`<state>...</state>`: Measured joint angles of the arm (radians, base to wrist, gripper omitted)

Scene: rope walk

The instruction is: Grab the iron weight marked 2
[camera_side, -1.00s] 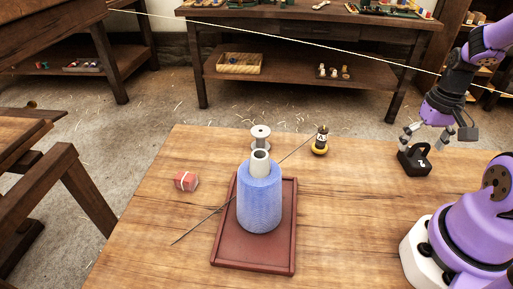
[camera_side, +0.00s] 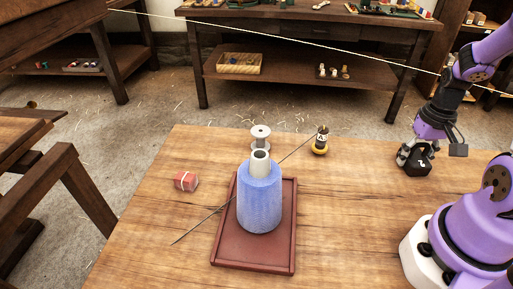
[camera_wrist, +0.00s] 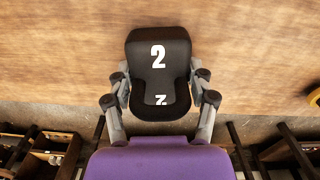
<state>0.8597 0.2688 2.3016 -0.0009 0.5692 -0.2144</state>
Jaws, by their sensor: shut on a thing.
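The black iron weight (camera_side: 415,167) stands on the wooden table at the right, beside my purple arm. In the wrist view the weight (camera_wrist: 158,50) shows a white 2 on its top, and a second white mark lower down, seen turned. My gripper (camera_side: 416,152) is lowered onto the weight. In the wrist view my gripper (camera_wrist: 160,88) has a grey finger on each side of the weight's nearer, narrower part, shut on it. The weight appears to rest on the table; a gap under it cannot be made out.
A blue spool (camera_side: 260,200) stands on a red-brown tray (camera_side: 240,256), with a thin dark rod beside it. The table between tray and weight is clear.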

